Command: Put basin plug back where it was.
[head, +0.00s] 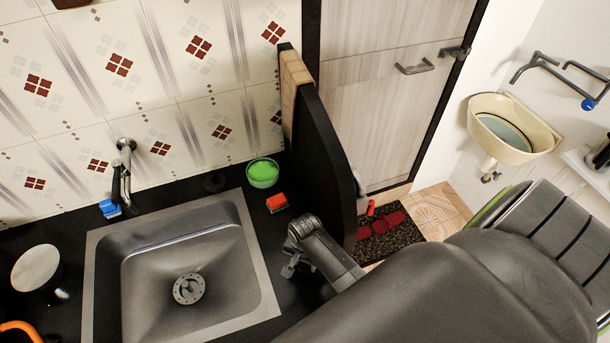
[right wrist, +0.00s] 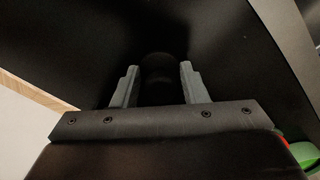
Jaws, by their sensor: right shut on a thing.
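In the right wrist view, a dark round thing, which looks like the basin plug (right wrist: 162,72), sits between the two grey fingers of my right gripper (right wrist: 160,85). It is almost as dark as the surface behind it, so its outline is faint. In the head view my right gripper (head: 292,262) is over the black counter to the right of the sink, and the plug cannot be made out there. The steel sink (head: 262,262) is left of the gripper, with a round metal drain (head: 188,288) in its floor. My left gripper is out of view.
A green bowl (head: 263,174) and a red sponge (head: 277,203) are on the counter behind the gripper. A black partition (head: 318,150) rises at the right. The tap (head: 124,165) and a blue item (head: 109,208) are behind the sink. A cream washbasin (head: 512,125) hangs far right.

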